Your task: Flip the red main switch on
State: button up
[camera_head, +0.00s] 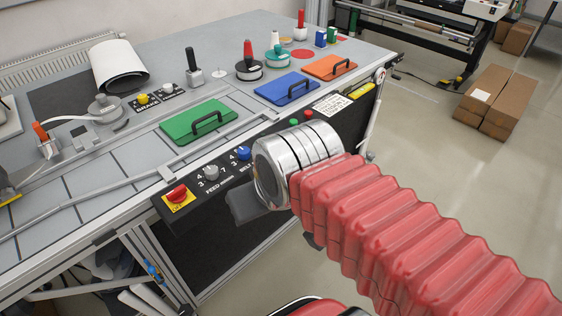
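The red main switch (178,194) is a red knob on a yellow plate at the left end of the black control panel (205,197) on the table's front edge. My arm comes in from the lower right in a red ribbed sleeve and ends in a silver wrist in front of the panel. My gripper (245,204) shows only as a dark shape below and left of the wrist. It is right of the switch and apart from it in the picture. Its fingertips cannot be made out, nor whether they are open. The wrist hides part of the panel.
A grey knob (211,172) and a blue knob (243,153) sit right of the switch. Green (199,122), blue (287,89) and orange (330,67) plates with black handles lie behind. Cardboard boxes (497,102) stand on the floor at right.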

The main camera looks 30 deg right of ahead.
aim_at(178, 195)
jog(key=k, duration=0.2)
jog(key=z, duration=0.5)
jog(key=i, duration=1)
jog(key=u, duration=1.45)
